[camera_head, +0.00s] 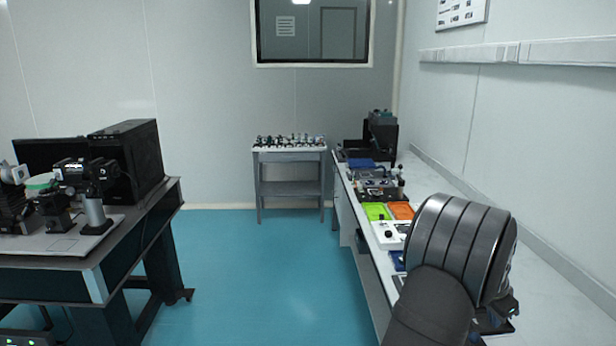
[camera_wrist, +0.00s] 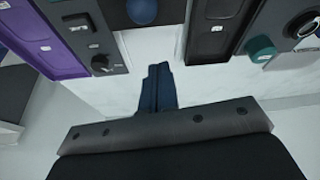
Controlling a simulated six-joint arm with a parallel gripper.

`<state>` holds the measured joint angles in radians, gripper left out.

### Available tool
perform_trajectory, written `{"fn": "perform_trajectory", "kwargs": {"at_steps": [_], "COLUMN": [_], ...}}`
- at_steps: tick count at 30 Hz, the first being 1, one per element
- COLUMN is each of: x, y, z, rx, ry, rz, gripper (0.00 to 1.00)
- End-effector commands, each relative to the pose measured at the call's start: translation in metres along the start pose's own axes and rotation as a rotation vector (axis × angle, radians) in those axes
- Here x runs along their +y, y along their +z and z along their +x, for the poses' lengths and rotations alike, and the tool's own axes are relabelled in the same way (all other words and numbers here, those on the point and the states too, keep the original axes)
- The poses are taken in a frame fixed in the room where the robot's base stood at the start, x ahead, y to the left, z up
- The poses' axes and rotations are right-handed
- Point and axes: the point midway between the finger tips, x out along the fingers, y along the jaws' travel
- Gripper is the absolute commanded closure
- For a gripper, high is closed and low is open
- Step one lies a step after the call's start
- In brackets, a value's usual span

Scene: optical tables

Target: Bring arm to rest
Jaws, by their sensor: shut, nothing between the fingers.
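My gripper (camera_wrist: 159,70) shows in the wrist view as two dark blue fingers pressed together. It is shut and empty, above a white surface between a purple and grey device at left and dark devices at right. The fingers look apart from these devices. In the head view, my arm fills the lower right as thick dark grey links over the right bench (camera_head: 545,290); they hide part of the bench, and I cannot make out my fingers there.
A green tray (camera_head: 376,211) and an orange tray (camera_head: 401,210) lie on the right bench, with instruments behind. In the wrist view, a purple device (camera_wrist: 45,45) and a black device (camera_wrist: 215,30) flank my fingers. Blue floor (camera_head: 270,275) lies open between the benches.

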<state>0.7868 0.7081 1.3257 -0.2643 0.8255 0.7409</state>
Motion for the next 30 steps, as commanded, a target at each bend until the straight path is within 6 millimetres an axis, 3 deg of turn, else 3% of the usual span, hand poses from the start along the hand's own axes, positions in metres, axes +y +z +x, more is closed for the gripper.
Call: {"fn": "perform_trajectory", "kwargs": {"at_steps": [3, 11, 30], "x": [0.001, 0.0, 0.025], "y": [0.001, 0.042, -0.074], "z": [0.025, 0.013, 0.056], "rx": [-0.002, -0.003, -0.002], "ry": [0.002, 0.002, 0.003], "rz": [0.0, -0.001, 0.003], "gripper": [1.0, 1.0, 1.0]}}
